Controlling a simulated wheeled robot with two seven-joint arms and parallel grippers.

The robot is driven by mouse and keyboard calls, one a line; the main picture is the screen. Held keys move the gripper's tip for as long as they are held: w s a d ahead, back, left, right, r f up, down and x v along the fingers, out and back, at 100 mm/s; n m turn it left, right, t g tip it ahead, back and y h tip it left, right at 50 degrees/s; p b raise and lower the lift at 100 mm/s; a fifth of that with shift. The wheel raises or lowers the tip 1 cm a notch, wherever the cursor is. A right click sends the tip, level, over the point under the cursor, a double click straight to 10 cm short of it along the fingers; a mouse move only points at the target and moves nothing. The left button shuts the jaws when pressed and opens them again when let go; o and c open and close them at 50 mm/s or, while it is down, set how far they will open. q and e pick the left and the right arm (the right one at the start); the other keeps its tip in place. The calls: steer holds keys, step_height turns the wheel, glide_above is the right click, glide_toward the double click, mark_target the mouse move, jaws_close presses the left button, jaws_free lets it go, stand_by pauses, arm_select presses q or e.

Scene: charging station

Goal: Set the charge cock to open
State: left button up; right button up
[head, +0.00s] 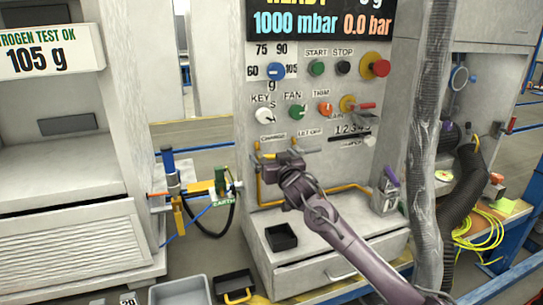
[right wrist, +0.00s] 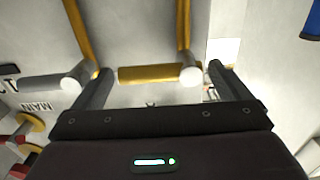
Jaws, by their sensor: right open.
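The charge cock has a yellow lever (right wrist: 146,74) and a pale round hub (right wrist: 190,76) in the right wrist view. The lever lies level, across the yellow pipe that meets the hub. My right gripper (right wrist: 159,69) is open, with its fingers on either side of the lever and hub; I cannot tell whether they touch. In the head view my right gripper (head: 283,158) is at the panel below the CHARGE label (head: 272,137) and hides much of the cock. My left gripper is not in view.
The let-off cock with a grey lever (right wrist: 42,83) sits close beside one finger. Knobs and buttons, including a red button (head: 381,68), fill the panel above. A black tray (head: 281,238) stands on the ledge below. A clear wrapped hose (head: 430,150) hangs at right.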

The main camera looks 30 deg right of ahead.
steer(key=shift+w+d, duration=0.15)
steer(key=shift+w, duration=0.5)
steer(key=c, duration=1.4)
